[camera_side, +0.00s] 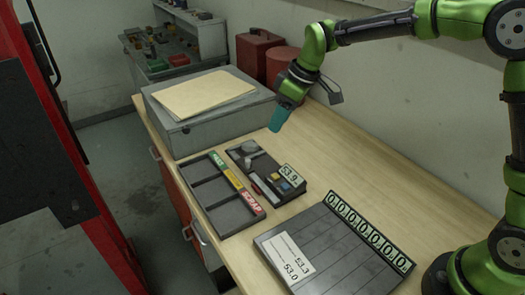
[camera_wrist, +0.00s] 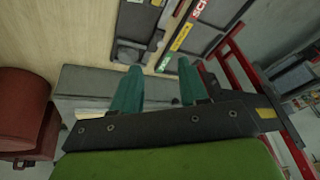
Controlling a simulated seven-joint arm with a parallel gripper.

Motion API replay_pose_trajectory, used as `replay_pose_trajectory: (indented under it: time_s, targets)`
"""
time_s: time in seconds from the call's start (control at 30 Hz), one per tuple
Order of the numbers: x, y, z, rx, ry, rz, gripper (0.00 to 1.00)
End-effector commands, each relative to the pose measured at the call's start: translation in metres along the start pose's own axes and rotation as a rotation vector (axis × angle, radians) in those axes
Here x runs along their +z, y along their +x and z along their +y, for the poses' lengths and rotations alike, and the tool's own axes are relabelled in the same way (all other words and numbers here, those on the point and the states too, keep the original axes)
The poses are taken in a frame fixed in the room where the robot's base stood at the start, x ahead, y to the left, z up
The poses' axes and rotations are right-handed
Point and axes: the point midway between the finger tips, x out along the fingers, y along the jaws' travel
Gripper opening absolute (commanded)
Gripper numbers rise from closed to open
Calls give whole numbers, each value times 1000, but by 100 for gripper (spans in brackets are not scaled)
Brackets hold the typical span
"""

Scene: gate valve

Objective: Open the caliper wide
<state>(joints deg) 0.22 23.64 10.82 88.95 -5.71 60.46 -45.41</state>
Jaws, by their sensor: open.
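The caliper (camera_side: 262,172) appears to be the dark flat device on the wooden bench, with a grey round part at its far end, small coloured buttons and a display reading about 53.9. Part of it also shows at the top of the wrist view (camera_wrist: 133,22). I cannot tell how wide its jaws stand. My gripper (camera_side: 279,119) hangs in the air above and beyond its far end, not touching it. In the wrist view my gripper's teal fingers (camera_wrist: 160,82) are spread apart with nothing between them.
A sorting tray (camera_side: 203,188) with coloured labels, one reading SCRAP, lies left of the caliper. A slotted board (camera_side: 325,245) with number cards lies nearer. A grey case (camera_side: 205,118) with a folder (camera_side: 205,92) and red containers (camera_side: 257,52) stand behind. Bare bench (camera_side: 350,160) lies to the right.

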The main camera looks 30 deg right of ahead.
Motion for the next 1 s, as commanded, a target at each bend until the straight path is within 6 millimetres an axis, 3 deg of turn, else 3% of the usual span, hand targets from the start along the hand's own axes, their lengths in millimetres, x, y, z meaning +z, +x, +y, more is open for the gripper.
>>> replay_pose_trajectory:
  time_s: [0.1, 0.37, 1.0]
  targets:
    - [-22, -10, 4, 9, -143, 37, 44]
    - [-20, 3, 3, 7, -218, 30, 44]
    - [-24, 133, 4, 8, -214, 29, 44]
